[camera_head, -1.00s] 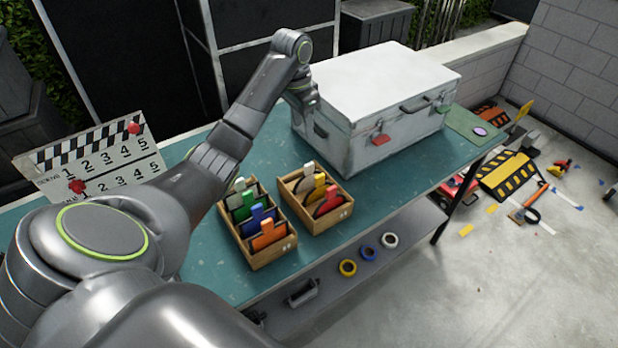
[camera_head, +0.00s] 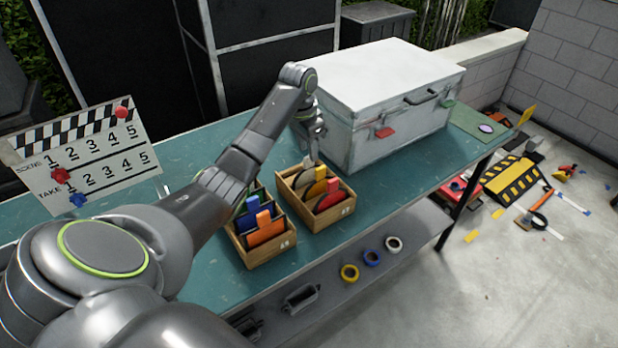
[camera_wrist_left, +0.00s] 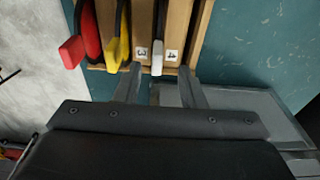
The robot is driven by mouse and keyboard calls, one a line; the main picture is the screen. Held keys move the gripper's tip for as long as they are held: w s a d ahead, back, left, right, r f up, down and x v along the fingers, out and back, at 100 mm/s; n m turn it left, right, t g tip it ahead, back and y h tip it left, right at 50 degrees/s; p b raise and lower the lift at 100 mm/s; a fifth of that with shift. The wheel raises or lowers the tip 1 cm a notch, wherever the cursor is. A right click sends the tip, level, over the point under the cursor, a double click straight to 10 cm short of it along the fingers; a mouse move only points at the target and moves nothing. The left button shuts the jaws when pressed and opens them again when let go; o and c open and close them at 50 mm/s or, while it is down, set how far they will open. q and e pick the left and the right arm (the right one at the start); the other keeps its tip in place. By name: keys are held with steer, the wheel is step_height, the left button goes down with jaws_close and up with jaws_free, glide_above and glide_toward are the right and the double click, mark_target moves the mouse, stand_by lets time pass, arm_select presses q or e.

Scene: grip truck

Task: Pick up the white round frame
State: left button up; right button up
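The white round frame (camera_head: 307,162) stands in the back slot of the right wooden box (camera_head: 337,212), partly hidden by my left gripper. In the left wrist view its white tab (camera_wrist_left: 157,62) juts out over the box edge, beside yellow and red ones. My left gripper (camera_head: 314,156) is just above the back of this box. In the wrist view my left gripper (camera_wrist_left: 160,82) is open, its fingers apart on either side of the white tab's line, with nothing between them. I cannot tell whether it touches the tab. My right gripper is not in view.
A yellow frame (camera_head: 316,187) and a red frame (camera_head: 330,196) share the box. The left wooden box (camera_head: 268,255) holds several coloured frames, partly behind my arm. A large white case (camera_head: 385,95) stands close behind the gripper. A clapperboard (camera_head: 95,155) stands at the left.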

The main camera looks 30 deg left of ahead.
mark_target(308, 157)
arm_select(q)
steer(key=f, duration=0.1)
steer(key=f+p, duration=0.1)
steer(key=f, duration=0.1)
steer(key=shift+s+d+f, duration=0.1)
steer(key=shift+d+f, duration=0.15)
steer(key=shift+f, duration=0.7)
jaws_close()
steer(key=shift+r, duration=0.1)
